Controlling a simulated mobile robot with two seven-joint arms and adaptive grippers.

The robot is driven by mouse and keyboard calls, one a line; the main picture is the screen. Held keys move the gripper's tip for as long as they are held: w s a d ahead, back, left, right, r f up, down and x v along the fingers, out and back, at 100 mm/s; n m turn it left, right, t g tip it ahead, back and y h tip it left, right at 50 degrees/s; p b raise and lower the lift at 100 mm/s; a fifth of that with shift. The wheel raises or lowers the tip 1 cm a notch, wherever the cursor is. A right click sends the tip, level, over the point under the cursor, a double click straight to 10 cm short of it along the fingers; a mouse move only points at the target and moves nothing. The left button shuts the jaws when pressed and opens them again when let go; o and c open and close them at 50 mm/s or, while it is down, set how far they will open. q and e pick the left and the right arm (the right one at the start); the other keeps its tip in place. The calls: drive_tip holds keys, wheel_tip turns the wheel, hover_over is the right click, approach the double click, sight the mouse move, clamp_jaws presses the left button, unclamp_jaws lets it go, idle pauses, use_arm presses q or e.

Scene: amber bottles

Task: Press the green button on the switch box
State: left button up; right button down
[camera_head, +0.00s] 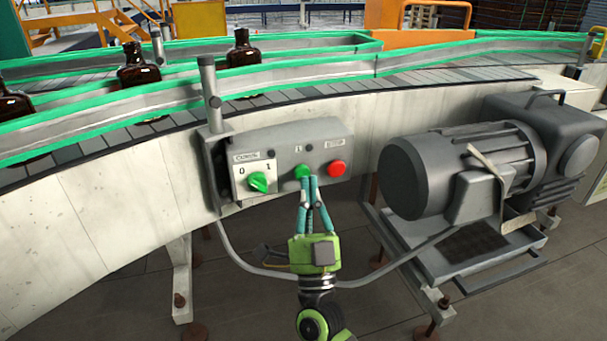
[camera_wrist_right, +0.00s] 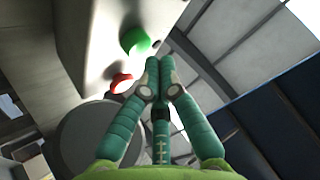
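The grey switch box (camera_head: 284,160) is mounted on the side of the conveyor. Its green button (camera_head: 301,171) sits left of the red button (camera_head: 337,168), and a green rotary switch (camera_head: 259,182) is on the white panel at left. My right gripper (camera_head: 308,180) has its teal fingers together, with the tips at the green button in the head view. In the right wrist view, the fingertips (camera_wrist_right: 160,70) are closed and empty, close to the green button (camera_wrist_right: 135,40) and red button (camera_wrist_right: 121,83). I cannot tell whether they touch. My left gripper is out of view.
A grey motor (camera_head: 462,170) stands right of the box on a metal frame. Brown bottles (camera_head: 137,68) stand on the conveyor (camera_head: 420,76) behind green-edged rails. A grey cable (camera_head: 250,266) hangs below the box. Open floor lies below.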

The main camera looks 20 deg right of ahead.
drive_tip(key=shift+w, duration=0.35)
drive_tip(key=shift+w, duration=0.4)
idle(0.6)
drive_tip(key=shift+s+p, duration=0.35)
drive_tip(key=shift+s, duration=0.5)
drive_tip(key=s+p, duration=0.2)
drive_tip(key=s, duration=0.3)
drive_tip(key=shift+d, duration=0.1)
